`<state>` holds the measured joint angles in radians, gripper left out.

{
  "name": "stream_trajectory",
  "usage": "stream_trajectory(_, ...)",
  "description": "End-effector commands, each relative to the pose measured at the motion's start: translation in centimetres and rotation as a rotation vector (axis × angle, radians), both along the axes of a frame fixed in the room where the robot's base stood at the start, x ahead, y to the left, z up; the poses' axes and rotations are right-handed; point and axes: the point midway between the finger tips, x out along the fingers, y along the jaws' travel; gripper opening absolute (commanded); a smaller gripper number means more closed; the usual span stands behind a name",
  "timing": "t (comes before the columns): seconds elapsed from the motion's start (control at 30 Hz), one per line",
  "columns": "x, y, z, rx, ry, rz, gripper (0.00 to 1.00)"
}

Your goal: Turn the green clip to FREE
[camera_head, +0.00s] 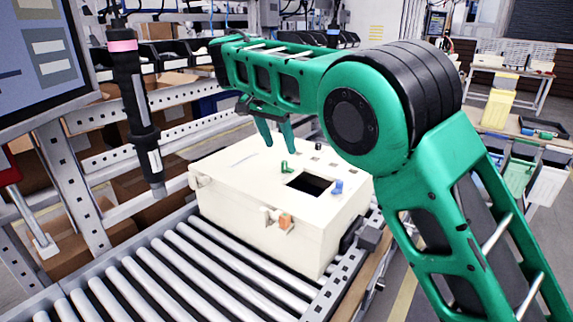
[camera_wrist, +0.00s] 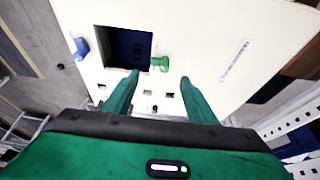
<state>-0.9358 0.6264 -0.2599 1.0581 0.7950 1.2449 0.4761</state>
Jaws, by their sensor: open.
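The green clip (camera_head: 286,168) stands on the top face of a cream box (camera_head: 235,185), beside a dark square opening (camera_head: 309,185). In the wrist view the green clip (camera_wrist: 159,64) sits at the opening's right edge, ahead of and between my fingertips. My gripper (camera_head: 277,141) is open and empty above the box top. In the wrist view my gripper (camera_wrist: 157,80) shows its two green fingers on either side of the clip's line, apart from it. Any FREE marking is too small to read.
A blue clip (camera_head: 337,187) stands right of the opening. An orange latch (camera_head: 285,221) is on the box's front. The box rests on a roller conveyor (camera_head: 190,270). A dark hanging screwdriver (camera_head: 136,100) is at the left. Shelving with bins stands behind.

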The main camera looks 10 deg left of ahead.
Motion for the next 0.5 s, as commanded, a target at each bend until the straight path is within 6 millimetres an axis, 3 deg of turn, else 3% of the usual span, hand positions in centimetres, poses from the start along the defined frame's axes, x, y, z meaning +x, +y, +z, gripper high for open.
stream_trajectory(0.3, 1.9, -1.3, -5.3, -0.001, 0.004, -0.001, 0.52)
stream_trajectory(0.5, 2.6, -1.7, -7.4, 0.0, 0.001, 0.0, 0.52)
